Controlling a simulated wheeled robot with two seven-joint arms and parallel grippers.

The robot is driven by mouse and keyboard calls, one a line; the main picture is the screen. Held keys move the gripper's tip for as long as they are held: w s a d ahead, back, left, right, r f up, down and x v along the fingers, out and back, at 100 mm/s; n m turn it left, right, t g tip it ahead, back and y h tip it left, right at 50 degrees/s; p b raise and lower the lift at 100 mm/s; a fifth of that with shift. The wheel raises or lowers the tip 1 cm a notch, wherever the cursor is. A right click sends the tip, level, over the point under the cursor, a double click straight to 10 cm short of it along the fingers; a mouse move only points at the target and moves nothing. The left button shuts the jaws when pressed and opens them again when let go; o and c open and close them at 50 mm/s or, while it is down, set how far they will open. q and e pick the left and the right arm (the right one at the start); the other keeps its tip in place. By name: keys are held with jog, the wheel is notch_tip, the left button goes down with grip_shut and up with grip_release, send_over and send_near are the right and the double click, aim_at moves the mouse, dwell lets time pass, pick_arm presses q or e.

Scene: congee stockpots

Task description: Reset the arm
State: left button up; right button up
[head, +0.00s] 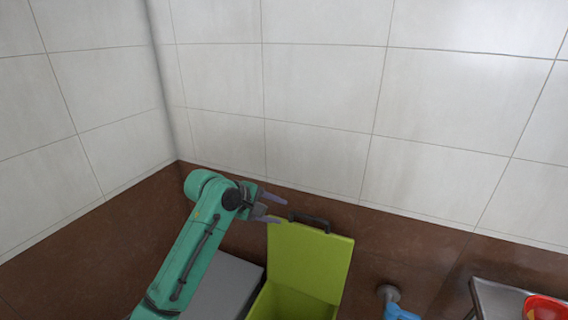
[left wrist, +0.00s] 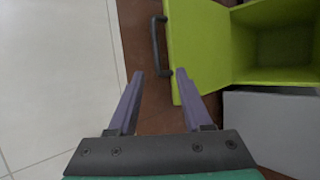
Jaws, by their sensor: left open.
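My left arm is green and reaches in from the bottom left of the head view. My left gripper (head: 275,207) is open, with nothing between its purple fingers. In the left wrist view the open fingers (left wrist: 158,73) point toward the edge of a green lid. The lid (head: 312,258) belongs to a yellow-green bin (head: 278,303) and stands open, with a dark handle (head: 309,222) on its top edge. The handle also shows in the left wrist view (left wrist: 155,45), just ahead of the fingers. I cannot tell whether a finger touches the lid. My right gripper is not in view.
A grey box (head: 228,284) stands beside the bin, partly behind my left arm. A metal table (head: 492,302) with a red bowl (head: 543,308) is at the lower right. A blue object (head: 401,312) is near a round grey fitting (head: 389,293). Tiled walls close off the back and left.

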pick_arm(q)
jog(key=s+a+f+m+y, duration=0.1)
jog(key=s+a+f+m, duration=0.2)
jog(key=s+f, duration=0.3)
jog(key=s+a+f+m+y, duration=0.25)
jog(key=s+f, duration=0.25)
jog(key=f, duration=0.4)
jog(key=s+a+f+m+g+y, duration=0.1)
jog(key=s+a+f+m+y, duration=0.2)
jog(key=s+a, duration=0.55)
jog(key=s+a+f+m+g+y, duration=0.15)
jog(key=s+a+m, duration=0.35)
jog(key=s, duration=0.6)
notch_tip(320, 180, down, 25)
jog(key=s+g, duration=0.2)
jog(key=s+a+f, duration=0.2)
jog(key=s+f, duration=1.1)
jog(key=s, duration=0.3)
jog(key=shift+a+f+g, duration=0.25)
jog(key=shift+a+g, duration=0.05)
jog(key=shift+g, duration=0.05)
